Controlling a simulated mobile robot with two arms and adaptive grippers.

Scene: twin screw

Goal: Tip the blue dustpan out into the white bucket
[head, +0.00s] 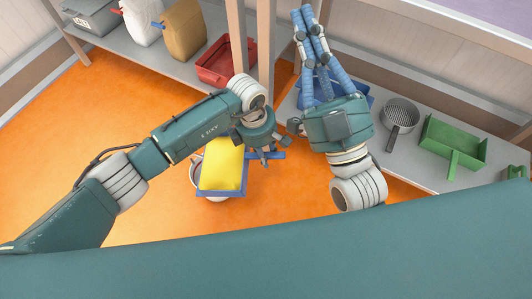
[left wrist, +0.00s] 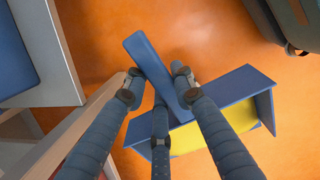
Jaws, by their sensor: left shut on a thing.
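The blue dustpan (head: 233,192) is in the middle of the head view, with a bright yellow mass (head: 222,165) in its pan. My left gripper (head: 264,153) is shut on the dustpan's handle (head: 274,155). The left wrist view shows the handle (left wrist: 150,62) between the fingers and the pan (left wrist: 245,84) at the right, with part of the yellow showing. The white bucket (head: 194,174) is mostly hidden beneath the dustpan; only its rim and side show at the left. My right gripper (head: 310,28) is at the top, its fingers pointing away over a blue container.
The blue container (head: 358,91) stands on the right-hand shelf, beside a grey strainer (head: 400,112) and a green dustpan (head: 453,146). A red tray (head: 224,63) and several bags stand on the left-hand shelf. Wooden posts rise between the shelves. The orange floor is open at left.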

